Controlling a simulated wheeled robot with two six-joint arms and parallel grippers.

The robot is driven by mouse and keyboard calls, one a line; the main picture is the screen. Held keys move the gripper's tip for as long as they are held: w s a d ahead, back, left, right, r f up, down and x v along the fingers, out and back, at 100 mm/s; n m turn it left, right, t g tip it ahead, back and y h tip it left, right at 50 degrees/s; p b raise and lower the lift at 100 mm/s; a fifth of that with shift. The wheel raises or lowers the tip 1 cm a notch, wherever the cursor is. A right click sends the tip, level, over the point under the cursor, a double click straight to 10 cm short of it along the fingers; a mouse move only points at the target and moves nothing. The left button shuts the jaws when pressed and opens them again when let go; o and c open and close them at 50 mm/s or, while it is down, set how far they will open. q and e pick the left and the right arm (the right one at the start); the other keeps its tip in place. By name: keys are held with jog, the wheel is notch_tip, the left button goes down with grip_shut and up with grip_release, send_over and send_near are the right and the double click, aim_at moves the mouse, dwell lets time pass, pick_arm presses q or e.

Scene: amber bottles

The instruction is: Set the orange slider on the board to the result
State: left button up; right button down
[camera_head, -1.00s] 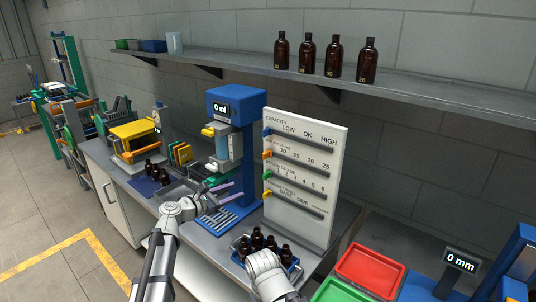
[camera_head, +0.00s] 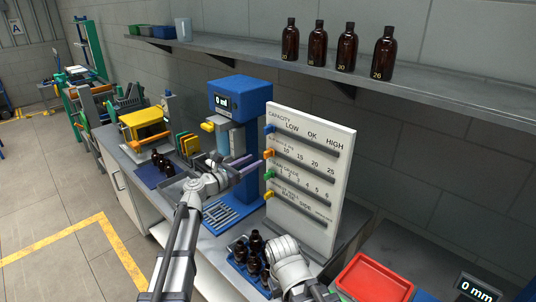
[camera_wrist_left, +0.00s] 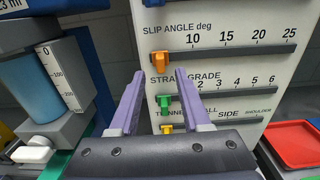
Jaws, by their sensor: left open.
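The white board (camera_head: 308,180) stands upright with several labelled slots. The orange slider (camera_head: 269,153) is at the left end of the "SLIP ANGLE deg" slot, left of the 10 mark; it also shows in the left wrist view (camera_wrist_left: 160,59). My left gripper (camera_head: 250,163) is open and empty, its purple fingers pointing at the board's left edge. In the left wrist view its fingertips (camera_wrist_left: 158,72) are apart, with the orange slider between and slightly above them; no contact is visible. My right arm shows at the lower middle, but its fingers cannot be seen.
A blue slider (camera_head: 269,129) is above and a green slider (camera_head: 269,175) below the orange one. A blue dispenser machine (camera_head: 240,97) stands left of the board. Dark bottles (camera_head: 254,245) stand in a blue tray in front. A red bin (camera_head: 372,280) is at right.

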aim_at(265, 155)
pick_arm(q)
jog(key=x, duration=0.7)
jog(key=shift+w+d+f, duration=0.1)
jog(key=shift+w+d, duration=0.15)
grip_shut()
jog(key=shift+s, duration=0.15)
dwell(1.0)
